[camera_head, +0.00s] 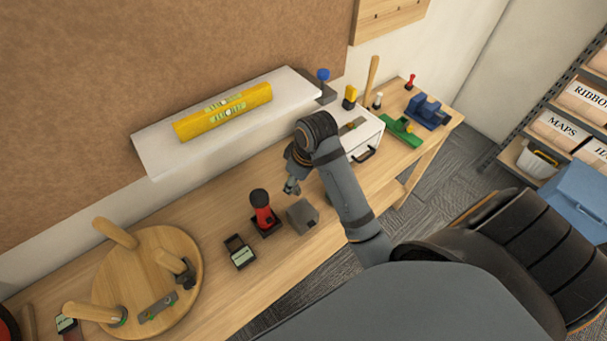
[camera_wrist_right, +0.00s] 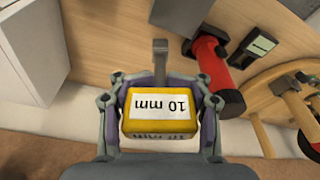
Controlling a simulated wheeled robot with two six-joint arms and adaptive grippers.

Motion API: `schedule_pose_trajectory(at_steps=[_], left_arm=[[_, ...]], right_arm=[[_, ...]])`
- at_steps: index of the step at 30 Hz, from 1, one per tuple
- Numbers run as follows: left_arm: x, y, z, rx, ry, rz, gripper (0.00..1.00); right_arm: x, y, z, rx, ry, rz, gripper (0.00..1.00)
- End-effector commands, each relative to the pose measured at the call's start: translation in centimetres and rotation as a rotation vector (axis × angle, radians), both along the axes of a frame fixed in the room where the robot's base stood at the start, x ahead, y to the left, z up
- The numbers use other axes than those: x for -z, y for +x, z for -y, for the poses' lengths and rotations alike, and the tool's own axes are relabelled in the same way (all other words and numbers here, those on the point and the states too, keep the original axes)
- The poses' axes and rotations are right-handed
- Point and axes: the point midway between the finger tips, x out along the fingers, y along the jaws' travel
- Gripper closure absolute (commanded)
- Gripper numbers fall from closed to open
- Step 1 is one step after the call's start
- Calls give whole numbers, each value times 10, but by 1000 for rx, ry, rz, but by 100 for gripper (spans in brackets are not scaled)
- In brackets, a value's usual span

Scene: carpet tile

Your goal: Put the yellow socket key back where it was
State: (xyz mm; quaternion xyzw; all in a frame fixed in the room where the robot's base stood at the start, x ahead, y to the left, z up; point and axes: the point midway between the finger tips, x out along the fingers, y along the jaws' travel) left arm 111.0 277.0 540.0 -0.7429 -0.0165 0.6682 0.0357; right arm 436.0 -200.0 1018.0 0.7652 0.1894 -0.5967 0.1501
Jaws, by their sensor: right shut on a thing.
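My right gripper (camera_wrist_right: 160,106) is shut on the yellow socket key (camera_wrist_right: 160,122), a yellow block handle with a white "10 mm" label that reads upside down in the wrist view. Its grey metal shaft (camera_wrist_right: 160,62) points away from the gripper, over the wooden bench. In the head view my right gripper (camera_head: 291,187) hangs above the bench, behind the red-and-black tool; the held key cannot be made out there. A yellow-and-black object (camera_head: 350,97) stands by the white drawer unit; I cannot tell what it is. My left gripper is not in view.
Near the gripper are a red-and-black tool (camera_head: 262,213), a grey block (camera_head: 302,215) and a small dark device (camera_head: 239,252). An upturned stool (camera_head: 150,265) lies left; a blue vise (camera_head: 427,111) stands far right.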

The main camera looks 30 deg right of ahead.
Motion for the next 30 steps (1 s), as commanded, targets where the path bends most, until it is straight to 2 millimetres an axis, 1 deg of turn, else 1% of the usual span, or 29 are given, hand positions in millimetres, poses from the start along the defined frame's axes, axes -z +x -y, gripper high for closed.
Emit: schedule_pose_trajectory(at_steps=[1,3,6,9,11,14,15,17,22,24,27,30], left_arm=[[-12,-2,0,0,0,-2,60],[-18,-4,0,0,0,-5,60],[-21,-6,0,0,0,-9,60],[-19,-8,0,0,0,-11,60],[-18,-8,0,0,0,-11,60],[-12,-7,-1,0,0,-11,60],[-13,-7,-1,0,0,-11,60],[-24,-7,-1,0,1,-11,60],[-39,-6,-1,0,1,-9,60],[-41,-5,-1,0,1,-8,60],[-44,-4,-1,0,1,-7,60],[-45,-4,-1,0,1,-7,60]], right_arm=[[-14,-15,3,-108,-10,0,100],[-21,-33,2,-262,-9,-2,100],[-27,-50,-1,-402,-3,-3,100],[-27,-54,-2,-443,-1,-2,100],[-25,-52,-1,-443,0,-3,100],[-16,-36,4,-440,-2,-1,100],[-14,-26,8,-438,-2,-3,100],[-11,-10,14,-436,0,-5,100],[11,36,30,-434,2,-4,100],[31,47,34,-434,3,-6,100],[50,63,40,-436,2,-3,100],[63,71,43,-436,1,-3,100]])
